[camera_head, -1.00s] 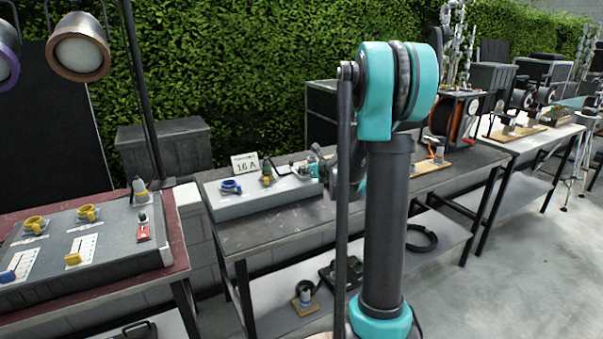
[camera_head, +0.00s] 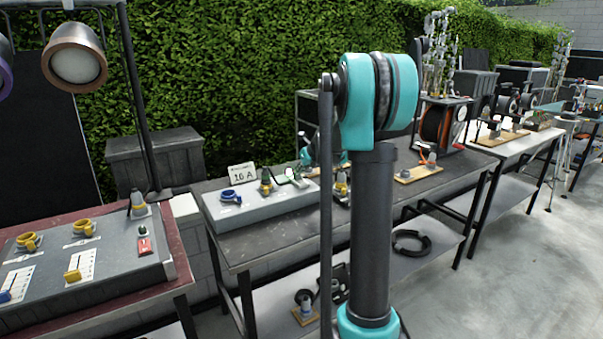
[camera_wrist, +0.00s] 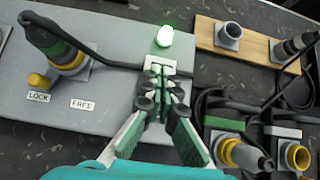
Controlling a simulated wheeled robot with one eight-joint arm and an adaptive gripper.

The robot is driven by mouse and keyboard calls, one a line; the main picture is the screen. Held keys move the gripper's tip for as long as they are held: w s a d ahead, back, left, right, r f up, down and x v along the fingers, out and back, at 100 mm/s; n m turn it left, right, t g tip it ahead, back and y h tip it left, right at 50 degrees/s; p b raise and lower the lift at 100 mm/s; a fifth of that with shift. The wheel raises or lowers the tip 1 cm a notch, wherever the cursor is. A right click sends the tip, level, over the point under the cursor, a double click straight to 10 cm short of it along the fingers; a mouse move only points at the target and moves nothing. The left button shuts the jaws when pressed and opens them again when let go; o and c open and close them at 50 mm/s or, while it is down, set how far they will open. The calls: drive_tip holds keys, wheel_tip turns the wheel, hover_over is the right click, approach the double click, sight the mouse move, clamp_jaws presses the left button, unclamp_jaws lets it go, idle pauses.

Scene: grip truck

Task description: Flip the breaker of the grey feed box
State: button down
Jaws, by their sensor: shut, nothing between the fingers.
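The grey feed box (camera_head: 262,206) stands on the dark bench in the head view, with a blue socket (camera_head: 231,196) on its left part. In the wrist view its top (camera_wrist: 100,35) carries a lit green lamp (camera_wrist: 164,36). The breaker (camera_wrist: 158,66), on a pale plate, is just below the lamp and partly hidden by my fingertips. My gripper (camera_wrist: 160,84) is shut and empty, its tips at the breaker; I cannot tell whether they touch. The lever's exact position is hidden.
Cables and yellow connectors (camera_wrist: 245,156) lie to the right. A "16 A" sign (camera_head: 242,173) stands behind the box.

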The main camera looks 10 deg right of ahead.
drive_tip(key=shift+w+a, duration=0.1)
drive_tip(key=shift+w, duration=0.25)
drive_tip(key=shift+r, duration=0.15)
idle(0.5)
